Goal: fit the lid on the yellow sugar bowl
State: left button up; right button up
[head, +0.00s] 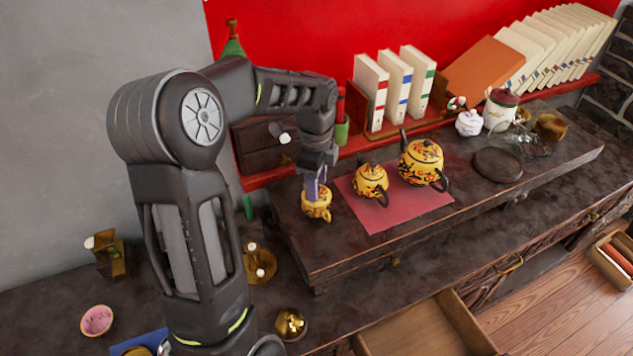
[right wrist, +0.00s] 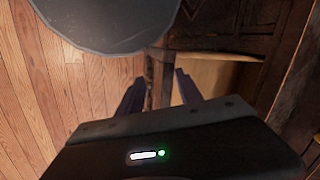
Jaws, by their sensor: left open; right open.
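The yellow sugar bowl (head: 317,211), with dark floral marks, stands near the left end of the raised dark shelf, left of the red cloth. My left gripper (head: 316,190) points down right over the bowl, its purple fingers open at the bowl's top. The fingers hide most of the bowl's mouth, so I cannot tell whether the lid is there or between the fingers. My right gripper (right wrist: 160,92) shows in the right wrist view, open and empty, away from the bowl above the floor and furniture.
A small yellow pot (head: 370,184) and a larger yellow teapot (head: 421,165) stand on the red cloth (head: 388,217), right of the bowl. Brass pieces (head: 259,262) stand lower left. An open drawer (head: 425,330) juts out below. Books (head: 370,92) stand behind.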

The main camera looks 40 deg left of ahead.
pick_arm(q)
notch_tip(320, 180, up, 8)
jog(key=p, duration=0.6)
jog(key=shift+s, duration=0.1)
jog(key=shift+d+f, duration=0.1)
jog(key=shift+f, duration=0.1)
dwell(0.7)
